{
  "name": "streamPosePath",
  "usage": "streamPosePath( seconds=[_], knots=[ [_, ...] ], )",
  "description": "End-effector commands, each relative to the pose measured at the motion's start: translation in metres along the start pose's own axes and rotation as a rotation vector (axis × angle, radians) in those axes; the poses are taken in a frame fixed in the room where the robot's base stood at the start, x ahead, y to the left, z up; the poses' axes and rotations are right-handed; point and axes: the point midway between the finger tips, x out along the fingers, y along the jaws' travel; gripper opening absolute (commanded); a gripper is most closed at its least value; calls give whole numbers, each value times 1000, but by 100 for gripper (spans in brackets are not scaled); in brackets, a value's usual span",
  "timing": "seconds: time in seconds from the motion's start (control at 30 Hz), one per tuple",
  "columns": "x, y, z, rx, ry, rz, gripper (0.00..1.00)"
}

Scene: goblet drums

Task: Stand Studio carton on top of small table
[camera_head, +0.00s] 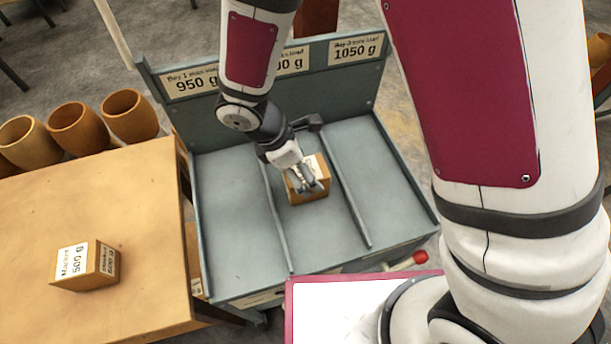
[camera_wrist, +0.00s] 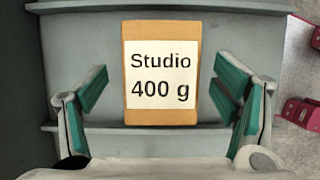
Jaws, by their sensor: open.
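The Studio carton (camera_wrist: 162,72) is a small brown box with a white label reading "Studio 400 g". In the head view the carton (camera_head: 307,190) stands in the middle lane of a grey-blue tray stand. My gripper (camera_wrist: 160,100) is open, with its green-padded fingers on either side of the carton and gaps showing between pads and box. In the head view my gripper (camera_head: 306,182) is over the carton and hides part of it. The small table (camera_head: 150,215) is the light wooden top at the left.
Another carton (camera_head: 84,266), labelled 500 g, stands on the small table's front part. Raised dividers (camera_head: 348,200) bound the middle lane. A back board (camera_head: 235,100) carries weight signs. Several wooden goblet drums (camera_head: 75,128) stand behind the table. The table's middle and right are clear.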

Motion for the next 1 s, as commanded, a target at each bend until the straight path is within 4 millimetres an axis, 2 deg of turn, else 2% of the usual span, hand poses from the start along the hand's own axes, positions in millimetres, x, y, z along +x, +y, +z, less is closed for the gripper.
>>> streamPosePath(
  seconds=[0.17, 0.43, 0.77, 1.0],
  knots=[
    [12, 0, -1, 1, -1, -1, 82],
    [49, -1, -3, 1, -1, -1, 82],
    [55, -1, -3, 1, 1, 1, 82],
    [55, -1, -3, 1, 1, 1, 30]
  ],
)
